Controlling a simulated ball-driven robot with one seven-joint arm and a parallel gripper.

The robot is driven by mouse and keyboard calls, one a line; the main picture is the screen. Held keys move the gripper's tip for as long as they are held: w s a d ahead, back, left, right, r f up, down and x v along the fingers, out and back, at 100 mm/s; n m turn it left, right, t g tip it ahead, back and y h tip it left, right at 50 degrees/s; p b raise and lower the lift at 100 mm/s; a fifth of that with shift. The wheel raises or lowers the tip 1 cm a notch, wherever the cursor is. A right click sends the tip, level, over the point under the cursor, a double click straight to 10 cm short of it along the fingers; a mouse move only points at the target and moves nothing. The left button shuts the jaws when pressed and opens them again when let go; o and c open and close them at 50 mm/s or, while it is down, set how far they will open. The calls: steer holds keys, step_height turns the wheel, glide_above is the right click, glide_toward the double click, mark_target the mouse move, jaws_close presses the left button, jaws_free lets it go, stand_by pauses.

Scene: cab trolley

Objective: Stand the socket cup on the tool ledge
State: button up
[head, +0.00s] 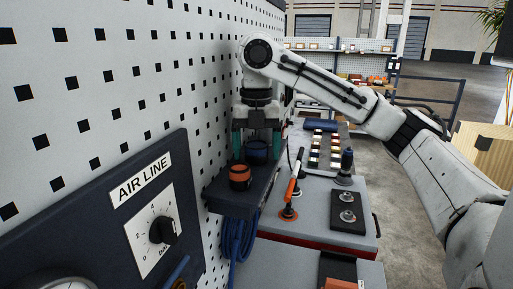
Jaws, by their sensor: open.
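The tool ledge (233,206) is a dark shelf on the perforated wall panel. A dark blue cup (257,155) stands upright towards its far end and seems to rest on it. A black cup with an orange band (240,177) stands nearer on the ledge, just in front and to the left. I cannot tell from their looks which is the socket cup. My gripper (256,157) points down over the blue cup. Its teal fingers are open, one on each side of the cup; whether they touch it is unclear. The cup's far side is hidden.
A blue coiled hose (238,236) hangs under the ledge. An AIR LINE panel (150,215) is near left.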

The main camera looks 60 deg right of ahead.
mark_target(256, 143)
step_height(256, 143, up, 12)
steer(key=shift+r, duration=0.2)
stand_by(0.4)
steer(key=shift+f, duration=0.15)
